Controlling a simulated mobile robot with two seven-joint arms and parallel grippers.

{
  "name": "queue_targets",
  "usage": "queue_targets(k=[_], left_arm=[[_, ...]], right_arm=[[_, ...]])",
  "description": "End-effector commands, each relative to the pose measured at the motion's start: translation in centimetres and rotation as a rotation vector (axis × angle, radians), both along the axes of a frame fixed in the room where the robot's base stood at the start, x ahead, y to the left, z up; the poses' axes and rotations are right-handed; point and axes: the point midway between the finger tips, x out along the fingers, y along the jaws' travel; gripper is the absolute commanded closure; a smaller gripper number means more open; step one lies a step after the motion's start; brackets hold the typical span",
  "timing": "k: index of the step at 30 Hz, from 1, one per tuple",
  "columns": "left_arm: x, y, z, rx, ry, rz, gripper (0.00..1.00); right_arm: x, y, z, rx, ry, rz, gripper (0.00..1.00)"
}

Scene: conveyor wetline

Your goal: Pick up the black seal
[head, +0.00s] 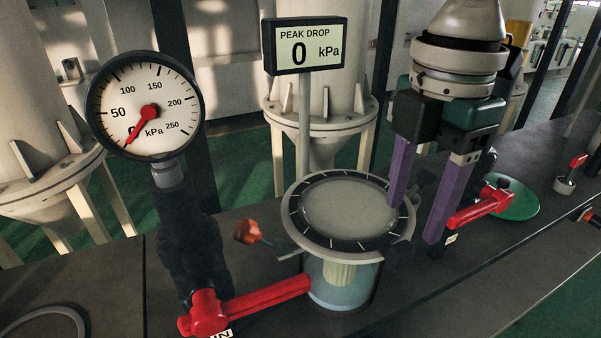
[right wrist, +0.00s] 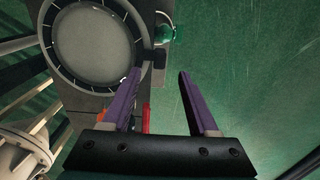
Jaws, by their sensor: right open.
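A dark ring with pale tick marks (head: 295,222) lies around the round grey top of the clear filter bowl (head: 340,285) in the head view. It also shows at the upper left of the right wrist view (right wrist: 52,72). I cannot tell whether this ring is the black seal; no separate black seal shows clearly. My right gripper (head: 414,220) points down at the right edge of the bowl, its two purple fingers apart. In the right wrist view (right wrist: 160,72) the fingers are open with nothing between them. My left gripper is not in view.
A pressure gauge (head: 146,106) on a dark post stands left, and a display (head: 306,45) reading 0 kPa stands behind. Red handles (head: 260,299) (head: 480,208) flank the bowl. A green disc (head: 515,201) lies right on the dark bench. A grey ring (head: 45,312) shows lower left.

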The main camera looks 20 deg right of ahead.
Motion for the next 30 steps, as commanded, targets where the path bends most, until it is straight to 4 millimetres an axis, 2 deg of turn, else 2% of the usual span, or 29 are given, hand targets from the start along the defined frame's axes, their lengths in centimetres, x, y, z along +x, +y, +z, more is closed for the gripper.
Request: queue_targets(k=[5,12,20,30], left_arm=[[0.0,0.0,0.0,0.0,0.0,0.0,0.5],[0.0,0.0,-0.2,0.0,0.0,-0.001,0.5],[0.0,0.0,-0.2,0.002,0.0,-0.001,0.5],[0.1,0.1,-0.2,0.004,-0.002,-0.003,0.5]], right_arm=[[-0.1,-0.1,-1.8,-0.001,0.001,0.0,0.4],[-0.1,-0.1,-5.3,-0.001,0.0,0.0,0.4],[-0.1,-0.1,-5.7,0.0,-0.002,0.0,0.4],[-0.1,-0.1,-5.7,0.0,-0.002,0.0,0.76]])
